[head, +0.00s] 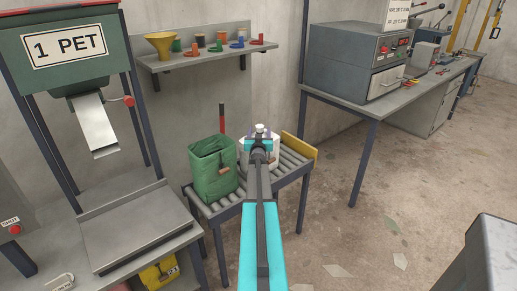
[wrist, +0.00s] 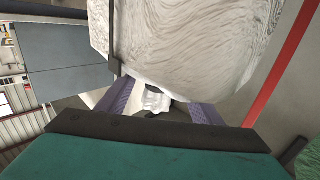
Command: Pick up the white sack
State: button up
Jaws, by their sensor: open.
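The white sack (head: 273,158) stands on the roller conveyor (head: 262,189), mostly hidden behind my arm in the head view. In the wrist view the white sack (wrist: 195,45) fills the top, with wavy grey markings. My gripper (head: 260,136) is at the top of the sack. In the wrist view its purple fingers (wrist: 160,100) are apart, and a crumpled white piece, which looks like the sack's gathered top, shows between them. I cannot tell whether the fingers touch it.
A green sack (head: 213,168) stands close on the left, with a red upright rod (head: 222,119) behind it. A yellow board (head: 299,146) edges the conveyor's far end. A shelf (head: 205,58) with a funnel and spools hangs above.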

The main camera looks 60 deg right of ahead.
jog(key=c, duration=1.3)
grip_shut()
jog(key=shift+f, duration=0.1)
jog(key=shift+s+a+f, duration=0.1)
jog(key=shift+f, duration=0.05)
